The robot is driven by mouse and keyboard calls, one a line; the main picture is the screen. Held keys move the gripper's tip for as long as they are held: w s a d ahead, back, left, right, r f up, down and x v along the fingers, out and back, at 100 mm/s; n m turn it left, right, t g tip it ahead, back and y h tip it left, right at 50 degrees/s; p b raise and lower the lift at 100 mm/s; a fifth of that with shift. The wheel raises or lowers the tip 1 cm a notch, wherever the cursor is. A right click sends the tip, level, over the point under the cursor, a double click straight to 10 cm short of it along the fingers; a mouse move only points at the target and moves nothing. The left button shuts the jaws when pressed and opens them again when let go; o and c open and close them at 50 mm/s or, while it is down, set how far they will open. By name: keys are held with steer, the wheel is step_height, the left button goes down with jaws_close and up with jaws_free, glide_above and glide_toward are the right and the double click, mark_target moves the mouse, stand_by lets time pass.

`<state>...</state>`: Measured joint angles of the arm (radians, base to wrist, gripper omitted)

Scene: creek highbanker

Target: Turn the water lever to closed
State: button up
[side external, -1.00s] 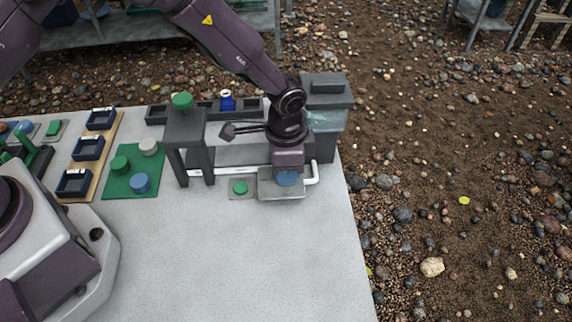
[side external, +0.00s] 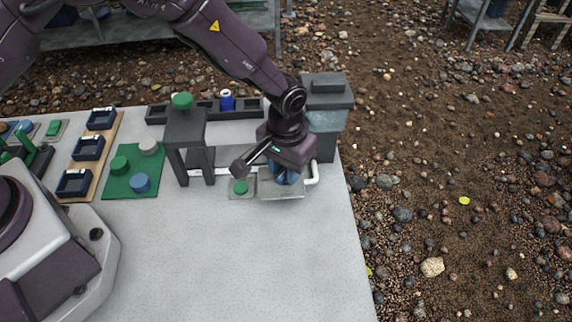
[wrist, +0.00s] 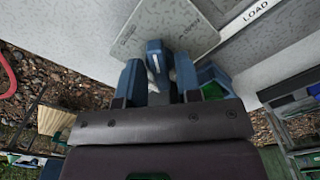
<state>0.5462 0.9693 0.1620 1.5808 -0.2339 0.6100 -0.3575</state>
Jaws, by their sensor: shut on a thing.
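The water lever (wrist: 156,62) shows in the wrist view as a small blue piece with a pale stripe, standing between my fingertips. My gripper (side external: 284,176) points down over the lever's grey base plate (side external: 284,193) in the side view. In the wrist view my gripper (wrist: 157,80) is shut on the lever, one finger on each side. The plate (wrist: 178,22) has small printed words, too blurred to read surely. In the side view my fingers and wrist hide most of the lever, so its angle is hard to tell.
A dark grey box with a clear section (side external: 325,115) stands behind my gripper, and a white pipe (side external: 313,175) bends beside the plate. A green button (side external: 240,187) and a dark stand with a green knob (side external: 182,101) are to the left. The front tabletop is clear.

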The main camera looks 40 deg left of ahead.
steer(key=shift+n, duration=0.9)
steer(key=shift+n, duration=1.1)
steer(key=n, duration=0.3)
steer(key=shift+n, duration=0.4)
steer(key=o, duration=0.4)
steer(key=shift+o, duration=0.2)
steer(key=shift+r, duration=0.1)
steer(key=shift+r, duration=3.4)
